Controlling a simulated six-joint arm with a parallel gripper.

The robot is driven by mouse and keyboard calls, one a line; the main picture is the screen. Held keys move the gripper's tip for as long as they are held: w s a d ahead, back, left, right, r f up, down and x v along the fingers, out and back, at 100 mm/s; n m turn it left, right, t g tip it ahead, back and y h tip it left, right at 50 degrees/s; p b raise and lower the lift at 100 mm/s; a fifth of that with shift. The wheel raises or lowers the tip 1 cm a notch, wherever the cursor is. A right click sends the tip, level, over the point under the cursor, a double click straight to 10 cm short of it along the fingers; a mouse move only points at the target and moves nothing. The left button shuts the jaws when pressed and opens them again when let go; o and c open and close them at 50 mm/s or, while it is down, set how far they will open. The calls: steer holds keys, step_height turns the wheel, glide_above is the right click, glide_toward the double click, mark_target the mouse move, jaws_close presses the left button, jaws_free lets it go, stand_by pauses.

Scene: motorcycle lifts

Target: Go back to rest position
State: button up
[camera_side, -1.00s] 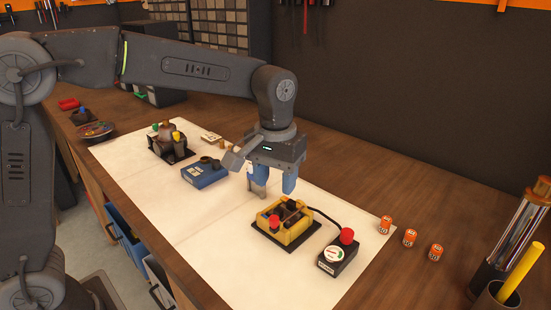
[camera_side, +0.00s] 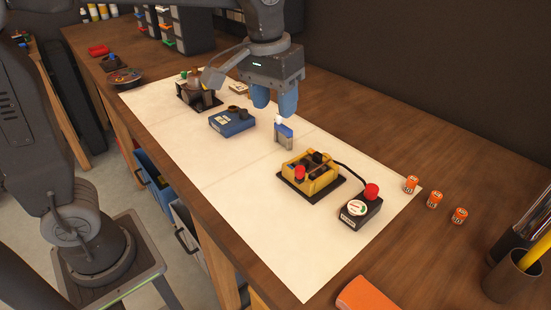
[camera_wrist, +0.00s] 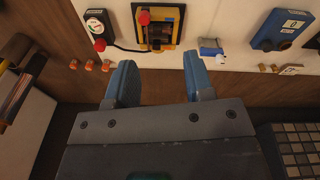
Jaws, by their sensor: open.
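My gripper (camera_side: 274,98) is open and empty, held above the white mat (camera_side: 235,170) on the workbench. Its two blue fingers stand apart in the wrist view (camera_wrist: 158,85), with nothing between them. A small grey and blue block with a white top (camera_side: 284,133) stands on the mat below and slightly right of the fingers, apart from them. The same block shows in the wrist view (camera_wrist: 211,47). The arm's upper part runs out of the top of the side view.
On the mat are a yellow device (camera_side: 311,174), a black gauge box with a red knob (camera_side: 361,207), a blue box (camera_side: 232,121) and a dark assembly (camera_side: 199,94). Several orange cylinders (camera_side: 435,199) stand right of the mat. A pencil cup (camera_side: 513,276) is at lower right.

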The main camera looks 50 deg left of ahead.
steer(key=s+a+f+m+t, duration=0.1)
steer(key=s+a+f+t, duration=0.1)
steer(key=s, duration=0.5)
steer(key=s+a+f+m+t, duration=0.1)
steer(key=s+a+f+t, duration=0.1)
steer(key=s, duration=0.5)
steer(key=shift+s+a+f, duration=0.4)
steer(key=shift+a+f, duration=0.15)
steer(key=shift+a, duration=0.6)
